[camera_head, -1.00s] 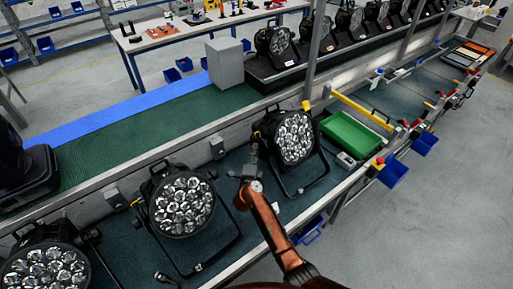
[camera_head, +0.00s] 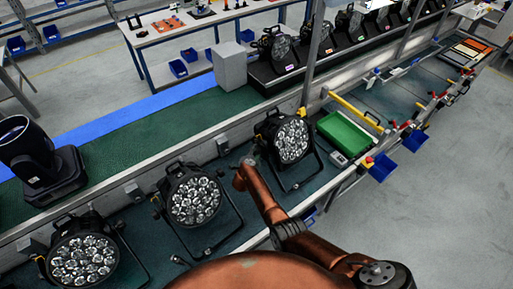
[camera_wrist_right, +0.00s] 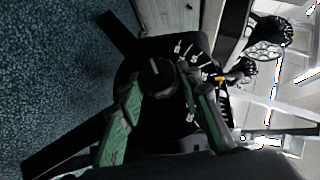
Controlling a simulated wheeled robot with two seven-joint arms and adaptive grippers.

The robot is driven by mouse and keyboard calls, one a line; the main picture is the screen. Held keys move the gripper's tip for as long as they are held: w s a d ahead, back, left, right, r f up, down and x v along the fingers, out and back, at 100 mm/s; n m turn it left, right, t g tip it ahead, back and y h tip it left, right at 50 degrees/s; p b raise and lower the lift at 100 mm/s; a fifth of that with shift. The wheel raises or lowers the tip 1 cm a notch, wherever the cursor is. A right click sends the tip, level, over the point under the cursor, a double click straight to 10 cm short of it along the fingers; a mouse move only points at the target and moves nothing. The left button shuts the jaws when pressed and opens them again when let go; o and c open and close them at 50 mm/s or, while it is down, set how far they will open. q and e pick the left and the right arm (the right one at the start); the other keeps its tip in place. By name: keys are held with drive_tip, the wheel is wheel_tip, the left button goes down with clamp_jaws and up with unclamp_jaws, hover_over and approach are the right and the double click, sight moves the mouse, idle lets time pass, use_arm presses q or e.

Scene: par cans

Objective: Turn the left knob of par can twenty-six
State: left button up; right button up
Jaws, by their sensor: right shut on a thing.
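A black par can (camera_head: 290,140) with many round lenses stands on its bracket at the right of the near row. My right gripper (camera_head: 250,160) is at its left rear side; its fingers are hard to make out there. In the right wrist view, the green-padded fingers (camera_wrist_right: 164,82) are shut on a round black knob (camera_wrist_right: 156,77) with a pale pointer line, on the can's black back (camera_wrist_right: 160,115). White scale marks (camera_wrist_right: 188,55) lie beside the knob. No can number is readable. My left gripper is out of view.
Two more par cans, one in the middle (camera_head: 193,196) and one at lower left (camera_head: 82,262), share the bench (camera_head: 135,215). A green bin (camera_head: 345,134) is right of the held can. A metal post (camera_head: 312,65) rises behind it.

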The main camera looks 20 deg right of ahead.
drive_tip(key=shift+w+r+n+g+p, duration=0.2)
drive_tip(key=shift+r+n+g+p, duration=0.2)
drive_tip(key=shift+r+g+p, duration=0.25)
drive_tip(key=shift+w+f+n+g, duration=0.1)
drive_tip(key=shift+f+n+g, duration=0.1)
drive_tip(key=shift+n+g, duration=0.15)
drive_tip(key=shift+f+g, duration=0.15)
drive_tip(key=shift+g, duration=0.15)
drive_tip(key=n+g+b, duration=0.1)
drive_tip(key=b, duration=0.1)
drive_tip(key=g+b, duration=0.1)
drive_tip(key=b, duration=0.2)
drive_tip(key=shift+f+n+g+h, duration=0.2)
drive_tip(key=shift+n+g+h, duration=0.1)
drive_tip(key=shift+n, duration=0.05)
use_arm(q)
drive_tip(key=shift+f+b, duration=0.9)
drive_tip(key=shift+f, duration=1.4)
use_arm(e)
drive_tip(key=shift+r+g, duration=0.2)
drive_tip(key=shift+g, duration=0.1)
drive_tip(key=o, duration=0.9)
drive_tip(key=shift+o, duration=1.3)
